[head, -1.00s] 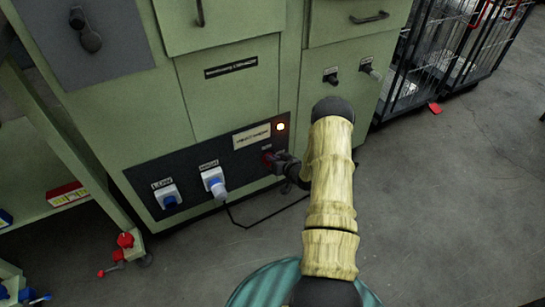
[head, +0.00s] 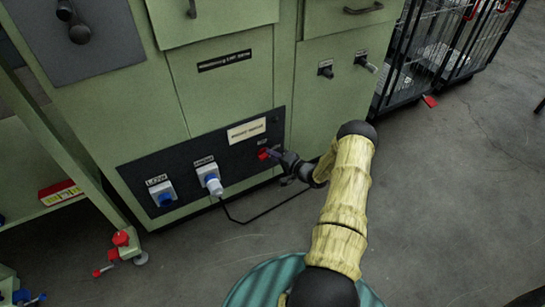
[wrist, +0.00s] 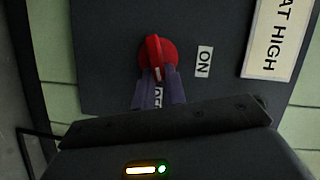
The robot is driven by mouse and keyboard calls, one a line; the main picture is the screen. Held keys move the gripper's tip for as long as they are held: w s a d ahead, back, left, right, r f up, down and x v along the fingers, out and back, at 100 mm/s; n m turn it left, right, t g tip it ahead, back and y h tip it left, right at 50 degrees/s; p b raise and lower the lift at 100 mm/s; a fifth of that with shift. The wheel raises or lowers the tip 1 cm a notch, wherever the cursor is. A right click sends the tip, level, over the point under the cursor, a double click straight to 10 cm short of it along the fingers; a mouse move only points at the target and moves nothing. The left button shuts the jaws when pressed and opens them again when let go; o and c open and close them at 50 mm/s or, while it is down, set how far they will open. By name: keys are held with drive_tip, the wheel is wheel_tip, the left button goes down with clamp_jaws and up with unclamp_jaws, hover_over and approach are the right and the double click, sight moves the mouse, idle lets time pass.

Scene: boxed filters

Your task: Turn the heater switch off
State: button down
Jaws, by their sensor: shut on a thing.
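The heater switch is a red rotary knob (head: 263,154) on the dark panel (head: 226,169) low on the green cabinet. In the wrist view the red knob (wrist: 157,55) has its white mark toward a label between my fingers, which seems to read OFF. The ON label (wrist: 203,62) is to the right of the knob. My gripper (head: 273,155) reaches the knob from the right. In the wrist view the purple fingers of my gripper (wrist: 159,88) are shut on the knob's lower part. The indicator lamp (head: 273,119) above the knob is dark.
Two sockets, one with a white plug (head: 211,182) and a black cable (head: 245,216), are left of the switch. Wire cages (head: 420,50) stand at the right.

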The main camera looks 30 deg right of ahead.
drive_tip(key=shift+w+f+m+t+y+b, duration=0.15)
drive_tip(key=shift+m+t+b, duration=0.2)
drive_tip(key=shift+m, duration=0.4)
drive_tip(key=shift+f+m+t+y+b, duration=0.15)
drive_tip(key=shift+m+b, duration=0.25)
drive_tip(key=shift+m, duration=0.35)
drive_tip(key=c, duration=1.4)
unclamp_jaws()
drive_tip(key=shift+c, duration=0.2)
drive_tip(key=p+v, duration=0.6)
drive_tip(key=v, duration=1.1)
drive_tip(key=shift+s+d+f, duration=0.15)
drive_tip(key=shift+s, duration=0.05)
